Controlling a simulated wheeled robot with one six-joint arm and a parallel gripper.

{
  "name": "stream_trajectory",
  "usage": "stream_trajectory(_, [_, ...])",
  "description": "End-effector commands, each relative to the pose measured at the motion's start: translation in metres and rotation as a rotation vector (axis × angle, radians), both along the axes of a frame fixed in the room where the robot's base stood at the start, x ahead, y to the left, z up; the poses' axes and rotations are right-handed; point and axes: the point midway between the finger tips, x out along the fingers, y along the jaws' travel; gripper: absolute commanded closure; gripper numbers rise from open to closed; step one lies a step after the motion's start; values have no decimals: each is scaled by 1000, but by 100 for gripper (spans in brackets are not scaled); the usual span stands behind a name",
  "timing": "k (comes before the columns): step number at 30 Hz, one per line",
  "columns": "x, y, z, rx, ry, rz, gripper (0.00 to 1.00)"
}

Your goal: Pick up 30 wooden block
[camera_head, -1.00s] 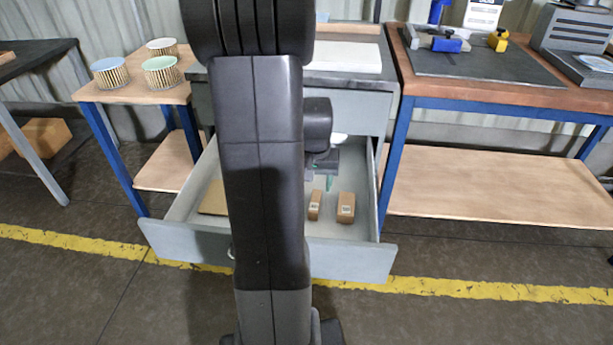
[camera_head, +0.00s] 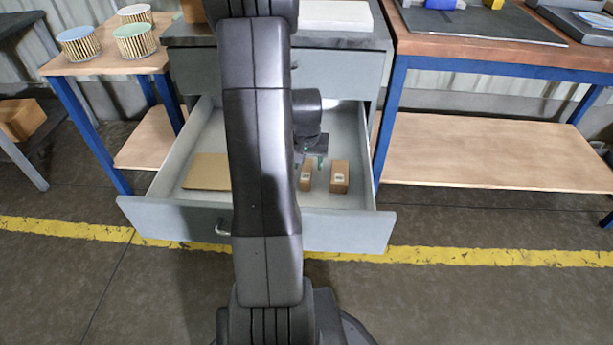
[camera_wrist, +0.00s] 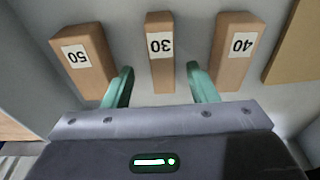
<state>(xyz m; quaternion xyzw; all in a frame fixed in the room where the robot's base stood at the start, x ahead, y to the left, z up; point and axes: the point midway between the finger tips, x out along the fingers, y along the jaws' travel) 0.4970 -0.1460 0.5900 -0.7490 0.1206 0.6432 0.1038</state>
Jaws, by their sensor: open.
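The wooden block labelled 30 (camera_wrist: 161,70) lies in the open drawer (camera_head: 345,225), seen in the wrist view between my fingertips. In the head view the 30 block (camera_head: 306,174) is the narrower of two visible blocks. My gripper (camera_wrist: 160,88) is open, with one green finger on each side of the 30 block and gaps to it. My gripper also shows in the head view (camera_head: 309,163), just behind the 30 block. In the wrist view, block 50 (camera_wrist: 85,60) is at left and block 40 (camera_wrist: 234,52) at right.
A flat tan board (camera_head: 208,171) lies in the drawer's left part. My arm hides the middle of the drawer in the head view. A table with striped round containers (camera_head: 135,40) stands at left, and a blue-framed workbench (camera_head: 490,50) at right.

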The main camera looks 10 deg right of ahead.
Motion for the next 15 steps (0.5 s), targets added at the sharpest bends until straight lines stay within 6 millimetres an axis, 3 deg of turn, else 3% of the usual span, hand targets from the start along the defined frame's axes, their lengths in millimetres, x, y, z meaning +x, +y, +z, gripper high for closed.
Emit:
stream_trajectory(3, [2,2,-23,0,4,0,47])
stream_trajectory(7, [5,1,-40,1,4,0,47])
stream_trajectory(15, [7,1,-42,0,1,0,47])
